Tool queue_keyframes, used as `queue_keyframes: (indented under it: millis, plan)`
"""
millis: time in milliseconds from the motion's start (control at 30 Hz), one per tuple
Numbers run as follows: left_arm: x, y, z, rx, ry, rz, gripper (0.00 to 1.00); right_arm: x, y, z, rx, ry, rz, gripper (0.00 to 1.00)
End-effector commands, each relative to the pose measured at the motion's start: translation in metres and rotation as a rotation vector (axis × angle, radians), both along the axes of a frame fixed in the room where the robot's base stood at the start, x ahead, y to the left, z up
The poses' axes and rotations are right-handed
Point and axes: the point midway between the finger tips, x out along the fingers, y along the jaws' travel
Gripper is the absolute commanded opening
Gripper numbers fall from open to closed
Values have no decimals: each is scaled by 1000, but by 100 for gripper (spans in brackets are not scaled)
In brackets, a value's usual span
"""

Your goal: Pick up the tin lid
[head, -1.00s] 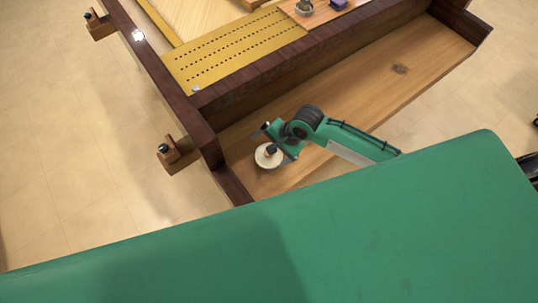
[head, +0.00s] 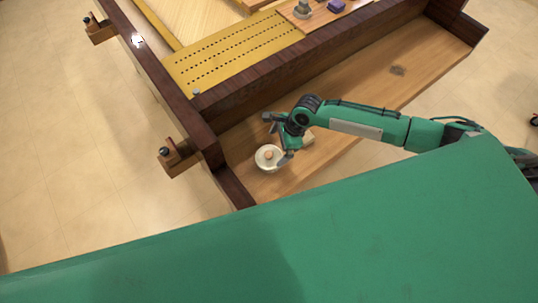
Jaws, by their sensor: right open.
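The tin lid (head: 262,160), a pale round disc with a small light-brown knob at its middle, lies on the wooden shelf at the front left of the piano. My right gripper (head: 279,139) is open, with its arm coming in from the right. It is just above and beside the lid, at its upper right. One finger tip overlaps the lid's right edge in the picture; I cannot tell whether they touch. My left gripper does not show.

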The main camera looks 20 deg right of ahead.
Motion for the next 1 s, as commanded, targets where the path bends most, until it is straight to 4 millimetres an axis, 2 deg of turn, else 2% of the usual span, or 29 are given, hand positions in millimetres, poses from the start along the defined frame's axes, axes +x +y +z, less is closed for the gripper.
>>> queue_keyframes:
  millis: [100,300,633,967,1000]
  plan:
    - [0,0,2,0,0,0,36,1,5,-11,0,0,0,100]
    - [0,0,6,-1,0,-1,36,2,7,-22,0,-1,1,100]
    - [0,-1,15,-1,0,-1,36,5,16,-61,-1,0,1,100]
    - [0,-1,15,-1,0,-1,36,5,18,-67,0,-1,1,100]
    - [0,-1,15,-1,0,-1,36,5,18,-67,0,-1,1,92]
